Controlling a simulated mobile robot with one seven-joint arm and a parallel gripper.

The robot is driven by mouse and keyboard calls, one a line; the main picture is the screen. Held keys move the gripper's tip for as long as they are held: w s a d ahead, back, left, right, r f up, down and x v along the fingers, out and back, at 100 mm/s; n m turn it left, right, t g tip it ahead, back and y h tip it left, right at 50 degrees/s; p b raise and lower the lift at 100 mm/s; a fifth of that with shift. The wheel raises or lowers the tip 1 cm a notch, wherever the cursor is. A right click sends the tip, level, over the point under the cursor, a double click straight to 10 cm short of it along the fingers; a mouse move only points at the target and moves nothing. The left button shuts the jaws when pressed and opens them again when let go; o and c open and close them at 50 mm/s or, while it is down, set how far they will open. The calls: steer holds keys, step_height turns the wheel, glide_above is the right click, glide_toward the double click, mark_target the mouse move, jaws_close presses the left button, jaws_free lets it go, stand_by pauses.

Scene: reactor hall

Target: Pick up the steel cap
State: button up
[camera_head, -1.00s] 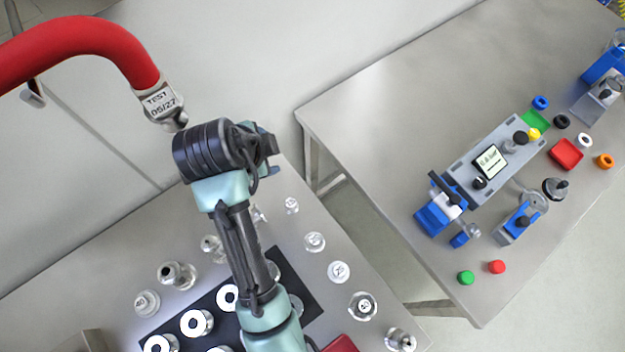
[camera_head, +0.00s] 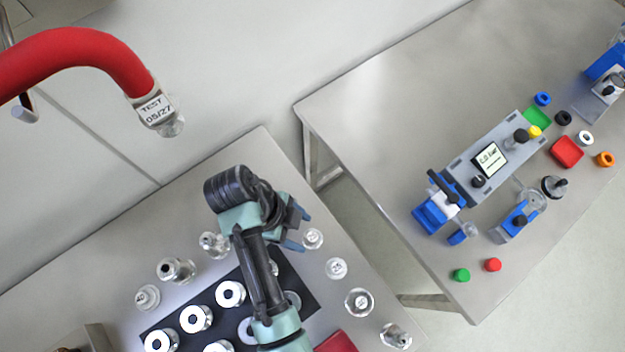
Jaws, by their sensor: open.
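Several steel-coloured round pieces stand on the left table. One small steel cap (camera_head: 313,238) lies just right of my fingertips. Others in the same row are a pale numbered cap (camera_head: 336,268), a wider steel cap (camera_head: 359,302) and a taller steel fitting (camera_head: 395,335). I cannot tell for sure which one is the steel cap of the task. My gripper (camera_head: 303,229) is open, its two blue fingers pointing right, beside the nearest cap and apparently empty. My wrist and arm hide part of the table and some pieces behind them.
A black mat (camera_head: 312,306) holds several white-topped steel rings (camera_head: 196,319). More steel fittings (camera_head: 176,270) stand left of it. A red hose (camera_head: 85,52) hangs at upper left. The right table (camera_head: 390,110) carries a grey gauge fixture (camera_head: 497,160); its far left part is bare.

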mark_target(312, 236)
steer(key=shift+p+x, duration=0.85)
steer(key=shift+x, duration=1.9)
steer(key=shift+w, duration=0.25)
jaws_close()
